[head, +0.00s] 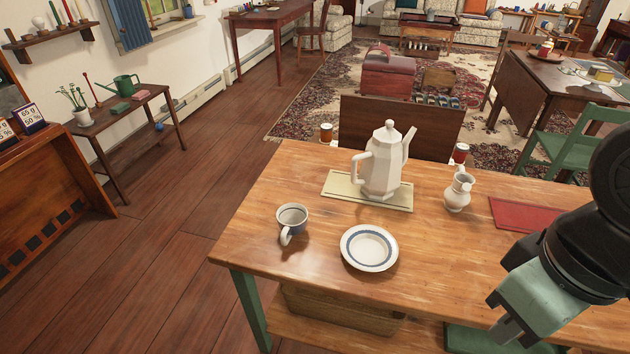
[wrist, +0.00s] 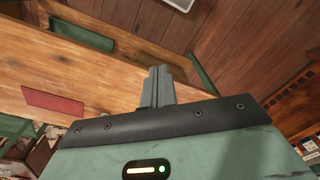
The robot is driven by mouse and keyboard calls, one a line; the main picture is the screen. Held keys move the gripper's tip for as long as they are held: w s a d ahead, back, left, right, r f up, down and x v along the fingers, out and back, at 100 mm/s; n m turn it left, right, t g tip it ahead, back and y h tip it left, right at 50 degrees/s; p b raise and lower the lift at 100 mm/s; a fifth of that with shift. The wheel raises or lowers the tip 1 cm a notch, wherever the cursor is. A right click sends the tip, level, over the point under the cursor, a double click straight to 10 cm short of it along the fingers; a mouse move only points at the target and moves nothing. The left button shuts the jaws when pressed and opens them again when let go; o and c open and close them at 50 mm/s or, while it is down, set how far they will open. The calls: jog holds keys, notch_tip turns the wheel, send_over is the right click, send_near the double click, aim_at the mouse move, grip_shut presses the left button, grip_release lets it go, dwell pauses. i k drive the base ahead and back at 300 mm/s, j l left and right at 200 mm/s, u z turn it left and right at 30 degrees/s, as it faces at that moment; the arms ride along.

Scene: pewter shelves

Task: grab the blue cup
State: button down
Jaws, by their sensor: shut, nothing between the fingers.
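The cup (head: 292,221) is white with a blue-grey band and stands upright near the left end of the wooden table (head: 300,180). Its handle faces the front. My gripper (head: 512,332) is at the lower right of the head view, above the table's right part and well apart from the cup. In the wrist view my gripper's fingers (wrist: 160,86) are together with nothing between them. The cup does not show in the wrist view.
A saucer (head: 369,248) lies right of the cup. A white coffee pot (head: 383,166) stands behind on a pale mat (head: 338,187). A small jug (head: 458,192) and red mat (head: 522,214) are farther right. The table's front left corner is clear.

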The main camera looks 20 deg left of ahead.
aim_at(291, 218)
jog(key=i+j, duration=0.1)
jog(key=j, duration=0.9)
jog(key=i+j, duration=0.1)
jog(key=j, duration=0.85)
jog(key=i+j, duration=0.1)
jog(key=j, duration=0.9)
jog(key=z, duration=0.05)
